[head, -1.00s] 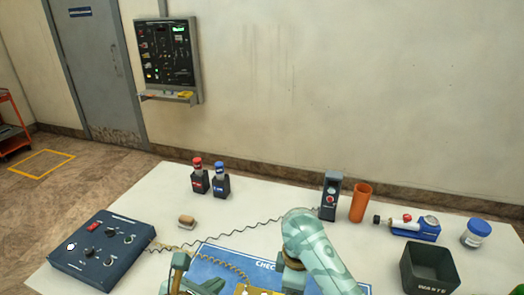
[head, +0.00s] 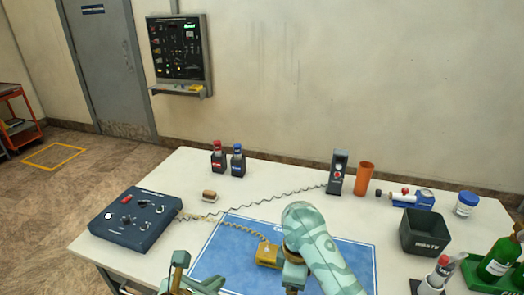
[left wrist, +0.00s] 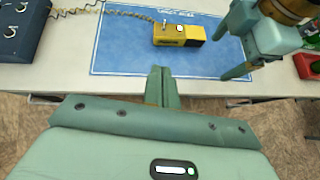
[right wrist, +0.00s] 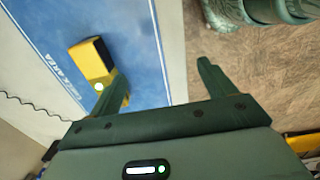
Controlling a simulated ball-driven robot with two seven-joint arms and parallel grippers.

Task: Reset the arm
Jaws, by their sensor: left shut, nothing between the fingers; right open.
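A yellow device (head: 266,254) with a dark end lies on the blue mat (head: 345,255); a coiled cord runs from it toward the blue control box (head: 128,218) at the left. The device also shows in the left wrist view (left wrist: 178,36) and the right wrist view (right wrist: 90,62). My left gripper (head: 182,272) is shut and empty, at the mat's near edge; its closed fingers show in the left wrist view (left wrist: 162,78). In the head view my right arm partly hides the mat.
Red and blue bottles (head: 228,158), a brush (head: 209,195), a black handset (head: 338,172) and an orange cup (head: 363,179) stand at the back. A dark waste bin (head: 424,232), a blue-capped jar (head: 467,203) and a green bottle (head: 498,258) are at the right.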

